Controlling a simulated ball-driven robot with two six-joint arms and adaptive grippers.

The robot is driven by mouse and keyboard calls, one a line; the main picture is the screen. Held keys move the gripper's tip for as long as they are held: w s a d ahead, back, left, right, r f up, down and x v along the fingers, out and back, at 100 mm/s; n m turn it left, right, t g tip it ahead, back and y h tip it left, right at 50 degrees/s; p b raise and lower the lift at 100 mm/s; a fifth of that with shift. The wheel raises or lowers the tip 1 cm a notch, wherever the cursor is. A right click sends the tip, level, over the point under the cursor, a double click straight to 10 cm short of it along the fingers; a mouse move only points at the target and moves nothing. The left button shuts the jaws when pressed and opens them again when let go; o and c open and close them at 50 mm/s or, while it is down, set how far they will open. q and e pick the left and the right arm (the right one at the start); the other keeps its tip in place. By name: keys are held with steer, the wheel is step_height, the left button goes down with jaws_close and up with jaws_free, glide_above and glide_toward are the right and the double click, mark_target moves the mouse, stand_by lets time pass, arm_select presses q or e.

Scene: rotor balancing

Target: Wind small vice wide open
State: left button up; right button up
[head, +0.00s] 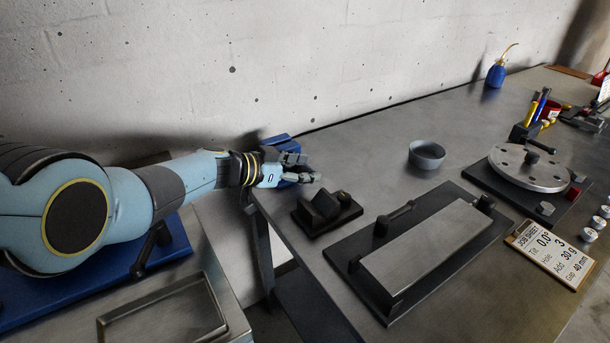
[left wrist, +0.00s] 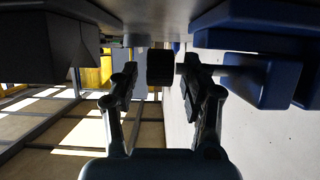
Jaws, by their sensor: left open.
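A small blue vice (head: 279,141) sits at the left end of the workbench by the wall, partly hidden behind my left gripper. In the left wrist view its blue blocks (left wrist: 262,80) fill the upper right. The gap between its jaws cannot be made out. My left gripper (head: 306,169) is at the vice's near side in the head view. Its two fingers (left wrist: 160,78) are apart in the left wrist view. A small black square piece (left wrist: 160,66) shows between them, farther off; I cannot tell whether they touch it. My right gripper is not in view.
A black block on a dark base (head: 325,222) stands just right of my left gripper. Beyond are a long metal block on a plate (head: 425,250), a grey bowl (head: 426,155), a holed rotor disc (head: 528,170) and a job sheet (head: 552,243). Bare bench lies behind the bowl.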

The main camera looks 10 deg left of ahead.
arm_select(q)
steer(key=shift+w+d, duration=0.15)
steer(key=shift+d, duration=0.05)
jaws_close()
stand_by(0.4)
